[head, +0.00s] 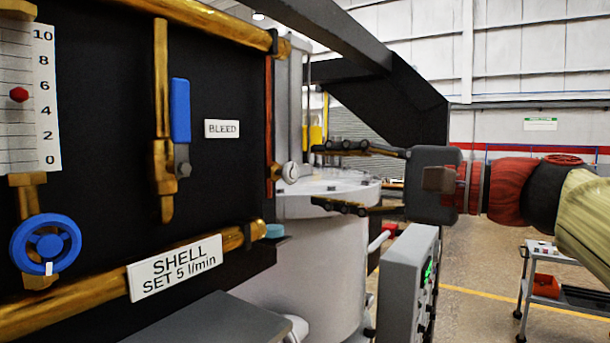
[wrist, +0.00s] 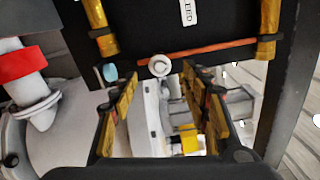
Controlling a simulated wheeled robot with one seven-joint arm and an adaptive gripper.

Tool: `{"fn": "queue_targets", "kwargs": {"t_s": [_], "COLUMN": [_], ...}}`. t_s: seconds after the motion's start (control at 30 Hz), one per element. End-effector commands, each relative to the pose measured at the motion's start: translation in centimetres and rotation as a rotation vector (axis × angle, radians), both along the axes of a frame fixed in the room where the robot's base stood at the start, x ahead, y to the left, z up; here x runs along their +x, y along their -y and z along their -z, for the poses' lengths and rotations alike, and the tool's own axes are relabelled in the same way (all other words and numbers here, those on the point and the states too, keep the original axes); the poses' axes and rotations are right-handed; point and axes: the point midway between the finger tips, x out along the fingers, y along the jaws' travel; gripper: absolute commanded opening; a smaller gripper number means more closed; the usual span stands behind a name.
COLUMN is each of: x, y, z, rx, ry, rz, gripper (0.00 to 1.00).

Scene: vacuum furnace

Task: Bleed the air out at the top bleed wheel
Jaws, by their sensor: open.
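A small pale round wheel (head: 291,172) sticks out at the right edge of the black panel, beside a thin copper pipe (head: 268,120). The white BLEED label (head: 222,128) is on the panel to its left. My gripper (head: 335,178) is open, to the right of the wheel, with its fingers pointing at it. In the wrist view the wheel (wrist: 159,66) shows face-on, just beyond and between the tips of my gripper (wrist: 158,80). The fingers look apart from it, and nothing is held.
The panel also carries a blue lever (head: 180,110), a blue handwheel (head: 45,243) and a SHELL sign (head: 175,268). A white vessel (head: 320,250) stands behind. A grey control box (head: 405,285) is below my gripper. A dark slanted beam (head: 390,95) is above.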

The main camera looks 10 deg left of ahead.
Motion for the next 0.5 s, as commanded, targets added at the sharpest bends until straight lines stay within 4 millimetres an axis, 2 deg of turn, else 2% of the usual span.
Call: {"fn": "queue_targets", "kwargs": {"t_s": [0.03, 0.2, 0.5], "x": [-0.2, -1.1, -1.7], "y": [1.0, 3.0, 4.1], "z": [0.0, 0.1, 0.1], "rx": [0.001, -0.001, 0.0], "ry": [-0.001, 0.0, -0.001], "rz": [0.005, 0.004, -0.001], "gripper": [0.47, 0.47, 0.47]}}
